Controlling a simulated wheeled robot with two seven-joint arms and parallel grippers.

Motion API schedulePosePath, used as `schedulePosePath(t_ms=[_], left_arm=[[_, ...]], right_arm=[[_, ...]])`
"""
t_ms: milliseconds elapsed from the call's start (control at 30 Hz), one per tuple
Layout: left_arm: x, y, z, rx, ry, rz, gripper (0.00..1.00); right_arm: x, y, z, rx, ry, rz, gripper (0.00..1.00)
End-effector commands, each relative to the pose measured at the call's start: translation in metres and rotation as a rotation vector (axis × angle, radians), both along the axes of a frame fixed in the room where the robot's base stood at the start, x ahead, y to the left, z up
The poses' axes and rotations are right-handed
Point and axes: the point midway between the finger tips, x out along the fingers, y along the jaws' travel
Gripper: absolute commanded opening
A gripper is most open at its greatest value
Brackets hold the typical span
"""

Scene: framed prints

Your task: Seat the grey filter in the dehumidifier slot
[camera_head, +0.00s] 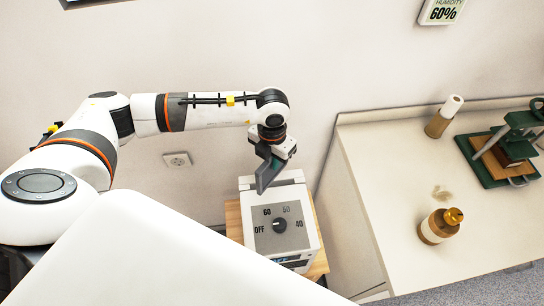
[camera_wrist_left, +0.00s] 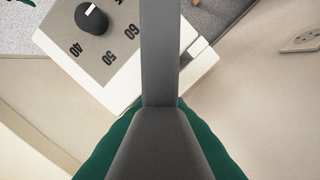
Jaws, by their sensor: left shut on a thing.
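My left gripper (camera_head: 273,153) is shut on the grey filter (camera_head: 265,177), which hangs down from the jaws at the back of the dehumidifier's top. In the left wrist view the filter (camera_wrist_left: 160,55) shows nearly edge-on as a long dark grey bar, with green finger parts on both sides of its near end. The white dehumidifier (camera_head: 312,233) has a grey dial panel with a black knob. It also shows in the left wrist view (camera_wrist_left: 115,95), beneath and beside the filter. The slot is largely hidden, and I cannot tell whether the filter's lower edge enters it. My right gripper is out of view.
The dehumidifier stands on a wooden stand (camera_head: 233,216) near the wall. A wall socket (camera_head: 177,160) is to the left.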

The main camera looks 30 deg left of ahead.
Motion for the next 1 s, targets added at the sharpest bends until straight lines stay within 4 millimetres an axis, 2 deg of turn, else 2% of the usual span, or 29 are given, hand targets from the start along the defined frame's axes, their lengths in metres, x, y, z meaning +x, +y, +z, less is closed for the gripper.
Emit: schedulePosePath(t_ms=[133, 433, 800, 833, 933, 1000], left_arm=[[0.0, 0.0, -0.004, 0.0, -0.002, -0.002, 0.0], [0.0, 0.0, -0.01, 0.0, -0.002, -0.001, 0.0], [0.0, 0.0, -0.016, 0.0, -0.002, -0.001, 0.0], [0.0, 0.0, -0.016, 0.0, -0.002, -0.001, 0.17], [0.0, 0.0, -0.016, 0.0, -0.001, -0.001, 0.34], [0.0, 0.0, -0.016, 0.0, -0.001, -0.001, 0.38]], right_arm=[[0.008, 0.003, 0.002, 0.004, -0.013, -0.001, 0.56], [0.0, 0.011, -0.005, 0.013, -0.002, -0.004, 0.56], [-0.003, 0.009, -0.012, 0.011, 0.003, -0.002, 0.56], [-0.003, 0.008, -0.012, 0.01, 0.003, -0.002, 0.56], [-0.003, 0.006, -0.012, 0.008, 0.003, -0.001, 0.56], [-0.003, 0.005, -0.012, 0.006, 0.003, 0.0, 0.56]])
